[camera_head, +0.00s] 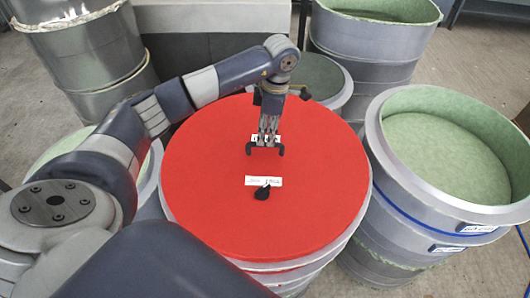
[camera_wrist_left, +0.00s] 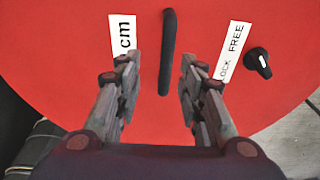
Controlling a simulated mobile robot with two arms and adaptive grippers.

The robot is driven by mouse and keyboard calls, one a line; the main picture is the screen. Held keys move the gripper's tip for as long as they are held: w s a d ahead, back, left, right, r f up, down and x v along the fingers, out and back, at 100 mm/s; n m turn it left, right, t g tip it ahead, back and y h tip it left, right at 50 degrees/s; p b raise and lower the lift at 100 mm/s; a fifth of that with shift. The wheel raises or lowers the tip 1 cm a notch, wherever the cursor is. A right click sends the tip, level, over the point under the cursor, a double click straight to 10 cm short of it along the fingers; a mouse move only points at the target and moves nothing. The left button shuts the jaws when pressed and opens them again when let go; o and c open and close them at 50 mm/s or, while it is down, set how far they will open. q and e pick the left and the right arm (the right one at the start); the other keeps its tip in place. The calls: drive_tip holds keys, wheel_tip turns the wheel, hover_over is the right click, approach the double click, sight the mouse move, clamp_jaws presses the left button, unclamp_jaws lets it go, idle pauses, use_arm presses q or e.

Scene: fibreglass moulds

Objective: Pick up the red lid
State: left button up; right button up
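The red lid (camera_head: 215,165) is a large round disc lying flat on a grey drum in the middle of the head view. It also fills most of the left wrist view (camera_wrist_left: 60,30). A black bar handle (camera_wrist_left: 168,50) stands on the lid, and a black knob (camera_head: 262,193) sits beside a white label. My left gripper (camera_head: 266,150) points down over the lid. In the left wrist view my left gripper (camera_wrist_left: 158,68) is open, with one finger on each side of the handle and gaps visible. My right gripper is not in view.
An open grey drum with a pale green inside (camera_head: 440,155) stands close on the right. Another drum (camera_head: 370,40) is behind it, and a metal drum (camera_head: 90,45) is at back left. Bare concrete floor (camera_head: 480,60) shows at upper right.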

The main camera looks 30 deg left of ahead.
sight(265, 144)
use_arm(q)
drive_tip(key=f+p, duration=0.1)
drive_tip(key=f, duration=0.1)
drive_tip(key=s+f+p, duration=0.1)
drive_tip(key=f, duration=0.1)
drive_tip(key=shift+f+p, duration=0.3)
drive_tip(key=shift+f, duration=0.3)
drive_tip(key=shift+c, duration=1.1)
clamp_jaws()
drive_tip(key=shift+w, duration=0.2)
